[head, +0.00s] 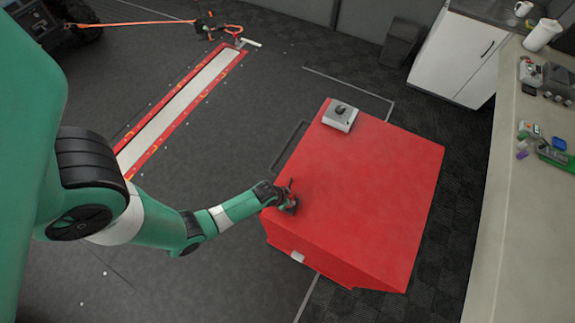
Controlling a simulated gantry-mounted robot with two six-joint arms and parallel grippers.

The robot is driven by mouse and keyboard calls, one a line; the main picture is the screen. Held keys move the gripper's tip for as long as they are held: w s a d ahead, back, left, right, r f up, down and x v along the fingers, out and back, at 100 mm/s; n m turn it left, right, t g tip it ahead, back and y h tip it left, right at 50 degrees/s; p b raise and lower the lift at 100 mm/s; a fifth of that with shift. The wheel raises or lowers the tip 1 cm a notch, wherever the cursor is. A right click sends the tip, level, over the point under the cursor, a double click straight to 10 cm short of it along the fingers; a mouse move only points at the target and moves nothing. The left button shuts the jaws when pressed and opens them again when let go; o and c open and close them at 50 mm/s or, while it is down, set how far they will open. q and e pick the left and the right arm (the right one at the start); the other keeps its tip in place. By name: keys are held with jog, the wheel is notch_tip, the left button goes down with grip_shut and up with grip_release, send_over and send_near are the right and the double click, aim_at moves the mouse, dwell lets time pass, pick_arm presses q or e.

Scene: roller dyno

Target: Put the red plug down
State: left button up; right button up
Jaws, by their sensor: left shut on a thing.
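My left gripper (288,203) reaches in from the left over the near left edge of the red cabinet's top (365,200). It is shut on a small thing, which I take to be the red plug. The plug is mostly hidden by the fingers and hard to tell from the red top behind it. I cannot tell whether it touches the surface. My right gripper is not in view.
A grey box with a black knob (340,116) stands at the far left corner of the cabinet top; the rest of the top is clear. A counter (500,190) with small items runs along the right. The red-edged roller strip (185,105) lies on the floor at left.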

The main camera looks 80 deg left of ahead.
pick_arm(q)
jog(key=shift+r, duration=0.1)
jog(key=shift+f, duration=0.4)
jog(key=o, duration=1.1)
